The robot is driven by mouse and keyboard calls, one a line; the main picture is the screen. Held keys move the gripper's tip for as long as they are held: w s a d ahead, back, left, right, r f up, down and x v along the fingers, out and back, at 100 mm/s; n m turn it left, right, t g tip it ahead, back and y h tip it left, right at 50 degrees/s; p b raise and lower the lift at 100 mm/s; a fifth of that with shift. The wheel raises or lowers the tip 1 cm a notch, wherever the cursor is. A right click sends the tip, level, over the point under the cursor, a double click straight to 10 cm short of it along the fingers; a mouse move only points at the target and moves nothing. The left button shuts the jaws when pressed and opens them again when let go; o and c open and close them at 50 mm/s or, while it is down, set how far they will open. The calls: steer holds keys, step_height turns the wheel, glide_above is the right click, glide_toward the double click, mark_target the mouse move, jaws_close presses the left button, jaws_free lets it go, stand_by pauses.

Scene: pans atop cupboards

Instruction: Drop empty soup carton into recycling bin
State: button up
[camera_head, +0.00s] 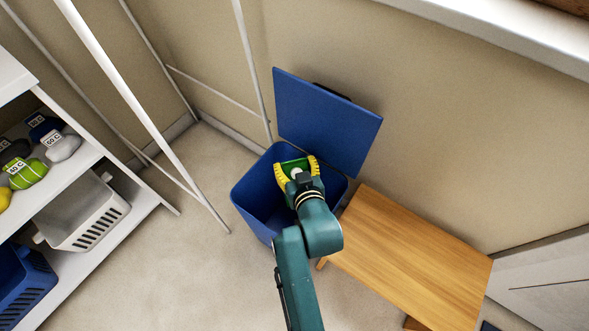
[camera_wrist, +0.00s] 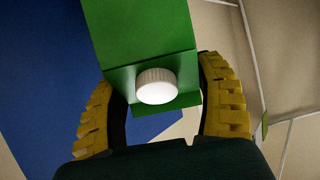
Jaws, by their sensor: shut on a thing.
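The soup carton (camera_wrist: 140,40) is green with a white round cap (camera_wrist: 157,87). It sits between the yellow fingers of my gripper (camera_wrist: 158,95), which is shut on it. In the head view my gripper (camera_head: 297,170) is over the opening of the blue recycling bin (camera_head: 252,200), with part of the green carton (camera_head: 292,167) showing between the fingers. The bin's blue lid (camera_head: 327,120) stands open against the wall. My arm and gripper hide part of the bin's inside, and the carton's far end is not clear.
A wooden bench (camera_head: 415,255) stands close to the right of the bin. A thin white frame (camera_head: 150,120) rises to the left. Floor between shelf and bin is clear.

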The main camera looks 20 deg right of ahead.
step_height(320, 180, down, 5)
steer(key=b, duration=0.5)
steer(key=shift+f, duration=0.15)
steer(key=o, duration=1.1)
steer(key=v, duration=1.2)
